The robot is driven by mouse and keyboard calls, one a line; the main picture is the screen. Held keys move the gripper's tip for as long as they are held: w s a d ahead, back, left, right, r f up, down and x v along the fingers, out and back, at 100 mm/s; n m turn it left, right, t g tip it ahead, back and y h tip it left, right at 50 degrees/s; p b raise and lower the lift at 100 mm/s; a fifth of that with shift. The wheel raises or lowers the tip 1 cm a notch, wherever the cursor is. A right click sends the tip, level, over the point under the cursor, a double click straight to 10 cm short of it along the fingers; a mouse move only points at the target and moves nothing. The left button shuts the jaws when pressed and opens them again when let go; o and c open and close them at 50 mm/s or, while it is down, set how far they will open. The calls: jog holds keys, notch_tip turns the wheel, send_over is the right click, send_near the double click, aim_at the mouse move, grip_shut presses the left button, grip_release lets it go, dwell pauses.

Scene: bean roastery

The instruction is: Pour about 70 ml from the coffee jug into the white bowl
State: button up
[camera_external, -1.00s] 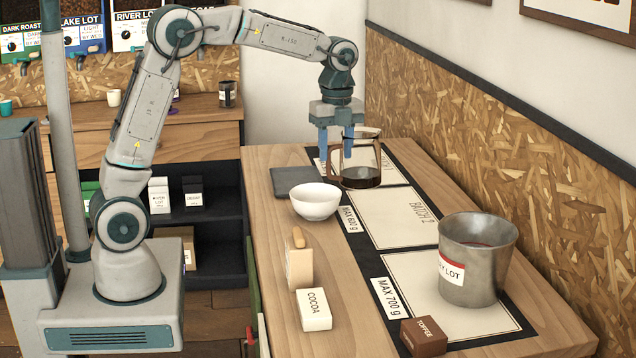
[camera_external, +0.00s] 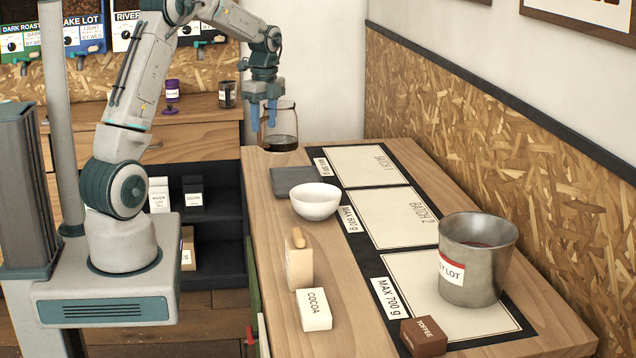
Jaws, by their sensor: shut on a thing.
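The coffee jug (camera_external: 281,131) is clear glass with dark coffee in its lower part. My gripper (camera_external: 263,122) is shut on the jug at its left side and holds it about upright, near the far left end of the table. The exact grip on the handle is too small to see. The white bowl (camera_external: 315,202) stands on the table, nearer the camera and to the right of the jug. The jug appears apart from the bowl. The inside of the bowl looks white and only partly shows.
A dark flat slab (camera_external: 299,180) lies behind the bowl. A cocoa box (camera_external: 314,310), a wooden-topped block (camera_external: 299,266) and a toffee box (camera_external: 424,337) stand nearer the camera. A metal bucket (camera_external: 477,262) stands on the right mat. The Batch 2 mat (camera_external: 393,217) is clear.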

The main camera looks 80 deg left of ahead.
notch_tip(320, 180, down, 13)
jog(key=s+a, duration=0.1)
jog(key=shift+s+a, duration=0.3)
jog(key=shift+w+d, duration=0.1)
dwell(0.4)
